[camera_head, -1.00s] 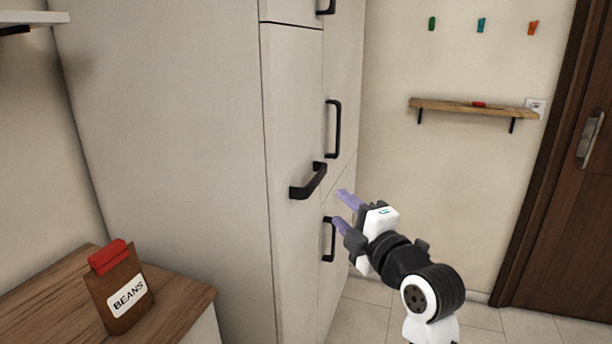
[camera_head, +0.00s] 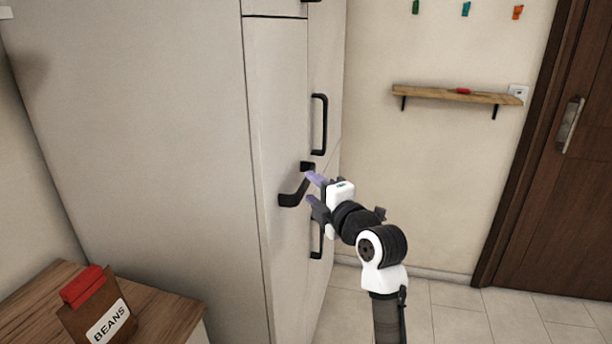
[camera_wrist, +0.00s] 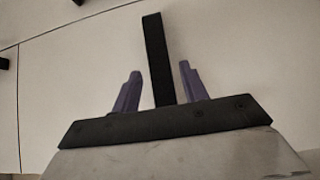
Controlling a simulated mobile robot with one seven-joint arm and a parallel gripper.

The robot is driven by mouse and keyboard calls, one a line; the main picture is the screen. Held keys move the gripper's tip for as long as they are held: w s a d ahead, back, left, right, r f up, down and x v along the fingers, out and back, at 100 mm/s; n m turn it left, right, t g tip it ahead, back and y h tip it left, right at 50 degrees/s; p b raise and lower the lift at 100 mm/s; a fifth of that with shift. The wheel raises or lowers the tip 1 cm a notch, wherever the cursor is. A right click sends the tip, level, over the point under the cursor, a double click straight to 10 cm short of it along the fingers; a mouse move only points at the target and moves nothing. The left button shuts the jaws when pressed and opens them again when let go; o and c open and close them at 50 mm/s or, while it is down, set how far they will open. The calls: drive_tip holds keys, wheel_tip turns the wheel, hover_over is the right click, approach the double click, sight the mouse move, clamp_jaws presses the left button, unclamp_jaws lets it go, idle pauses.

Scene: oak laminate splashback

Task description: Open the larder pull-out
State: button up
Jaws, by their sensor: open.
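The larder pull-out is a tall, narrow cream front (camera_head: 275,110) that looks shut in the head view. Its black bar handle (camera_head: 293,190) sticks out from the front at mid height. My gripper (camera_head: 312,189) is at the handle's right end in the head view, its purple fingers pointing at the front. In the wrist view the black handle (camera_wrist: 158,60) runs up between the two spread purple fingers (camera_wrist: 158,88), with a gap on each side. The gripper is open and not closed on the handle. One finger partly covers the handle in the head view.
More cream doors with black handles (camera_head: 319,125) stand just right of the pull-out. A counter (camera_head: 165,315) with a beans bag (camera_head: 95,308) is at lower left. A wall shelf (camera_head: 450,95) and brown door (camera_head: 550,170) are at right. Tiled floor there is clear.

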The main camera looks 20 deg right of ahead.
sight(307, 185)
drive_tip(key=shift+w+a+p, duration=0.2)
drive_tip(key=shift+w+p, duration=0.05)
drive_tip(key=shift+w, duration=0.7)
drive_tip(key=shift+w+a+p, duration=0.15)
drive_tip(key=shift+w+p, duration=0.05)
drive_tip(key=shift+w, duration=0.7)
clamp_jaws()
